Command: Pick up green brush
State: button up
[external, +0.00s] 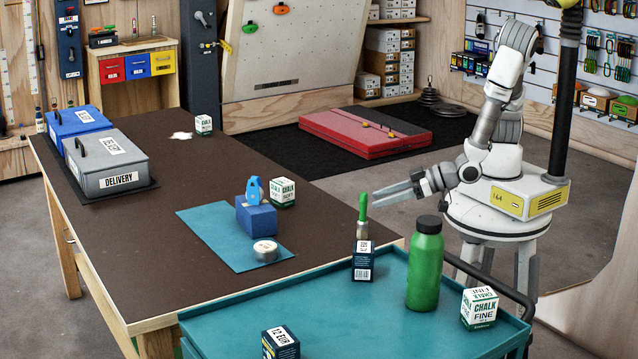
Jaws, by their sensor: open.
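The green brush (362,208) shows upright, its green handle up and its pale lower part down. Its lower end meets the top of a dark blue box (363,262) in the picture; I cannot tell whether it stands on, in or behind that box. My gripper (375,197) is open, with its two fingers pointing left. The fingertips are close to the right of the brush's handle in the picture. Whether they are level with it in depth is not clear. Nothing shows between the fingers.
A green bottle (425,268), a chalk box (479,307) and another dark box (281,343) stand on the teal cart (330,318). The brown table (150,245) holds a blue block (256,215), a tape roll (265,250), another chalk box (282,192) and delivery cases (106,160).

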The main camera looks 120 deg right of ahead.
aim_at(363, 216)
jog(key=b+x, duration=0.1)
jog(key=x, duration=0.7)
jog(key=shift+w+d+f, duration=0.1)
jog(key=shift+w+d, duration=0.05)
jog(key=shift+w, duration=0.05)
grip_shut()
